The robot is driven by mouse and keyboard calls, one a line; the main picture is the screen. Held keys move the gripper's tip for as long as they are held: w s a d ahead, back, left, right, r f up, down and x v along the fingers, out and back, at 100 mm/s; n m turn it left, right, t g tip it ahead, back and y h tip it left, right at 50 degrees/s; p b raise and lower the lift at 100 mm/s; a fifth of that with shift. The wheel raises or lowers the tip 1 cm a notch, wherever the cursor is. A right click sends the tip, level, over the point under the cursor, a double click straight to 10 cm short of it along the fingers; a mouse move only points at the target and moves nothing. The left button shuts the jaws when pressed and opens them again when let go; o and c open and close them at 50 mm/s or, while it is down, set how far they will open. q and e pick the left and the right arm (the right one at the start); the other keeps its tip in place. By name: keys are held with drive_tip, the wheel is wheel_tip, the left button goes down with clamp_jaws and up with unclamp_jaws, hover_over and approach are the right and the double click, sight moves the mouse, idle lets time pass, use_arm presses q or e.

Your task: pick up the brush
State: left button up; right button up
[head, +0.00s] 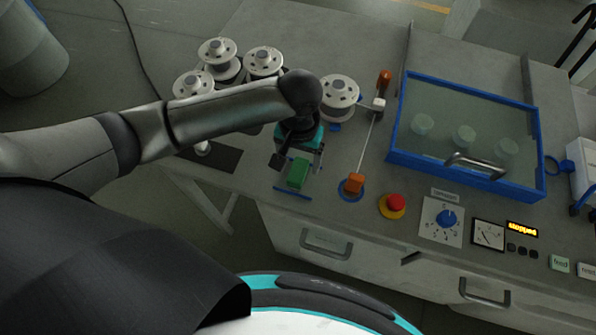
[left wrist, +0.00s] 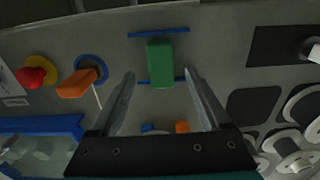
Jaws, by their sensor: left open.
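A green block (head: 297,173), likely the brush, is at the front of the grey bench between thin blue bars; I see no bristles. In the left wrist view the green block (left wrist: 160,62) is upright in the picture, between and just beyond the fingertips. My left gripper (head: 300,160) is over it, pointing down. Its two fingers are spread apart and empty in the left wrist view (left wrist: 159,76), with a gap on each side of the block. Whether the tips are level with the block I cannot tell. My right gripper is not in view.
An orange piece in a blue ring (head: 355,184) and a red button (head: 394,206) stand right of the block. White spools (head: 217,55) stand behind my arm. A blue-framed clear box (head: 395,155) is at the right. A dark mat (head: 222,158) lies left.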

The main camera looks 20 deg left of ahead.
sight(298, 170)
use_arm(q)
wheel_tip(298, 170, down, 5)
drive_tip(key=shift+a+r, duration=0.1)
drive_tip(key=shift+r, duration=0.1)
drive_tip(key=shift+s, duration=0.1)
drive_tip(key=shift+c, duration=0.2)
drive_tip(key=shift+r, duration=0.1)
clamp_jaws()
